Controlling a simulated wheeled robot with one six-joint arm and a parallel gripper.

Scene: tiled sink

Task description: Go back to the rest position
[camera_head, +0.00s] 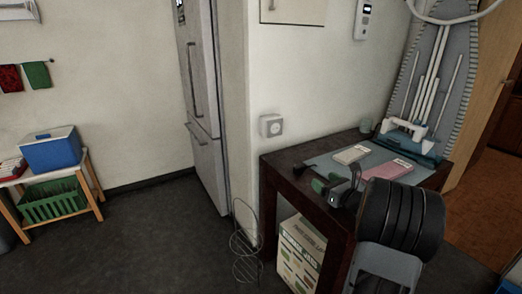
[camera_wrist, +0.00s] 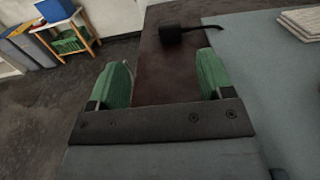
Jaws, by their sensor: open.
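My gripper (camera_head: 337,180) is above the near left part of the dark wooden table (camera_head: 284,172) in the head view. It also shows in the wrist view (camera_wrist: 163,80), where its two green-padded fingers are apart with nothing between them. The dark table top (camera_wrist: 160,62) shows below and beyond the gap. A small black object with a thin handle (camera_wrist: 182,33) lies on the table beyond the fingertips, apart from them. My dark arm hides part of the table's near right side in the head view.
A grey-blue mat (camera_head: 322,160) on the table bears a pale book (camera_head: 351,154) and a pink one (camera_head: 388,169). A box (camera_head: 302,250) and a wire rack (camera_head: 246,255) stand low by the table. A blue cooler (camera_head: 50,150) sits far left. Open floor (camera_head: 140,235) lies between.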

